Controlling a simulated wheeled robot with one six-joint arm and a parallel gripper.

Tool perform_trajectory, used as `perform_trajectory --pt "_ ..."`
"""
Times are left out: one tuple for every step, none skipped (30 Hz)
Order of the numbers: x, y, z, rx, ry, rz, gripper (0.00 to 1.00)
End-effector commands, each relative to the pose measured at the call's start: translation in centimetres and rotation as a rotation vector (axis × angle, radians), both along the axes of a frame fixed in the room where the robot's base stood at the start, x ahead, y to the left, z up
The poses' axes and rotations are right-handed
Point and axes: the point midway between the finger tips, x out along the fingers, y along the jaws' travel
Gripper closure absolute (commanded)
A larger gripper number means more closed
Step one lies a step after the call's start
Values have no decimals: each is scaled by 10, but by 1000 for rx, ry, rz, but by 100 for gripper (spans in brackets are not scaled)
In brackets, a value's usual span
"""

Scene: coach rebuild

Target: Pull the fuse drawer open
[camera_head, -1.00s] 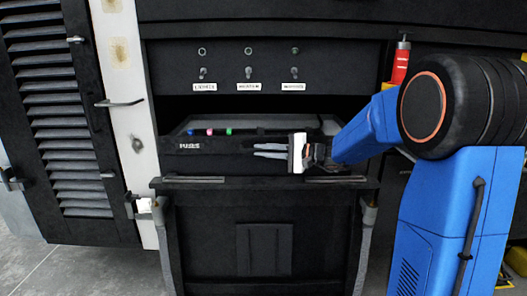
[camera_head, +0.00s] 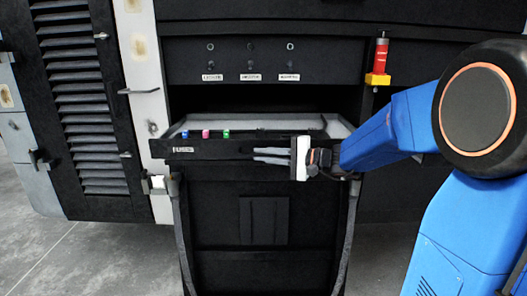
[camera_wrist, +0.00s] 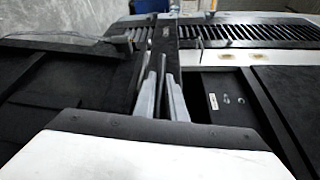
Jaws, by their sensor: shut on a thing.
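The fuse drawer (camera_head: 213,151) is a wide black drawer with a "FUSES" label at the left of its front. It stands out from the black cabinet, and part of its grey inside shows. A blue fuse (camera_head: 184,135), a pink fuse (camera_head: 206,134) and a green fuse (camera_head: 226,134) show behind its front. My gripper (camera_head: 256,155) reaches in from the right, with its grey fingers shut at the drawer front. In the wrist view the fingers (camera_wrist: 163,95) close at the dark drawer front (camera_wrist: 161,48). The handle itself is hidden or too dark to make out.
Above the drawer is a panel with several labelled switches (camera_head: 250,65). A red and yellow device (camera_head: 379,62) is at the right. A louvred black door (camera_head: 82,100) and a white post (camera_head: 140,70) stand at the left. Bare grey floor (camera_head: 90,255) lies in front.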

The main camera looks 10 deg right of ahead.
Motion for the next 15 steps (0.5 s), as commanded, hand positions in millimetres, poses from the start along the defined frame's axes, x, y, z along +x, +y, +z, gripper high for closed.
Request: perform_trajectory --pt "-7 2 -1 0 1 0 100" --pt "-11 2 -1 0 1 -1 100" --pt "-15 3 -1 0 1 -1 100" --pt "-18 4 -1 -1 1 -1 100" --pt "-20 4 -1 -1 1 -1 100" --pt "-22 5 -1 0 1 -1 100" --pt "-24 5 -1 0 1 -1 100" --pt "-26 6 -1 0 1 -1 100" --pt "-27 6 -1 0 1 -1 100" --pt "-28 6 -1 -1 2 -1 100" --pt "-29 7 -1 -1 2 -1 100" --pt "-29 7 -1 0 1 -1 100" --pt "-29 7 -1 -1 2 -1 100" --pt "-29 7 -1 -1 2 -1 100" --pt "-30 7 -1 -1 2 -1 100"
